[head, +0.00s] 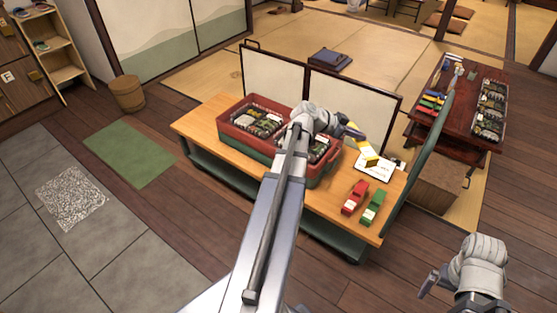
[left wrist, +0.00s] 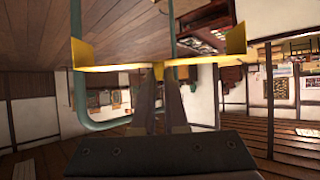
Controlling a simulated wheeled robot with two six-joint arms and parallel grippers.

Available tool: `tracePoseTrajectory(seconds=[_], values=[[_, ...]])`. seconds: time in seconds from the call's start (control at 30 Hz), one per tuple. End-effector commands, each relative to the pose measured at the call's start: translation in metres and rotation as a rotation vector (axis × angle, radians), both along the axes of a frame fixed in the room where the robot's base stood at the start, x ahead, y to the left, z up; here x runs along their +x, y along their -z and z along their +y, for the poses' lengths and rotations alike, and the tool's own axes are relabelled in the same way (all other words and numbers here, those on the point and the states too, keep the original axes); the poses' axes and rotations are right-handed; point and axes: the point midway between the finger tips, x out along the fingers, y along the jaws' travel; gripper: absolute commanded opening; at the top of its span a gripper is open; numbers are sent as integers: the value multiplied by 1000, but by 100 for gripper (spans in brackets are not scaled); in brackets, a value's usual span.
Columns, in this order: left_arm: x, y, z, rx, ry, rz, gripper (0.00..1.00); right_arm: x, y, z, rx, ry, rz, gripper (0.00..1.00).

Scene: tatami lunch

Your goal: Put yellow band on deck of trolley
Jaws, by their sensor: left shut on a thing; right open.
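My left gripper (head: 352,132) reaches over the trolley and is shut on the yellow band (head: 369,159). In the left wrist view the yellow band (left wrist: 110,67) lies across my fingertips (left wrist: 158,82), with both its ends bent. The trolley has a wooden deck (head: 205,118) and a green handle (head: 428,135) at its right end. In the head view the band shows above a white card near the deck's back right; I cannot tell whether it touches anything below. My right gripper (head: 430,284) is open, at the lower right, clear of the trolley.
A red crate (head: 232,131) with packed boxes fills the deck's middle. A red piece (head: 355,198) and a green piece (head: 373,207) lie at its front right, near the white card (head: 378,172). White panels (head: 352,105) stand behind. A dark red table (head: 430,131) stands right.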

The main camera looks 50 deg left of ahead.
Motion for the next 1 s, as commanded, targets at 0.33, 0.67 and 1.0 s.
tracePoseTrajectory(seconds=[0.33, 0.67, 1.0], values=[[26, 126, 13, 1, -126, -4, 0, 0, 126, 0, -1, 0, -1, 100], [47, 215, 24, -2, -237, -24, 0, 1, 219, 0, -1, 0, -3, 100], [57, 249, 29, -4, -292, -38, 0, 1, 256, 0, -1, -1, -3, 100]])
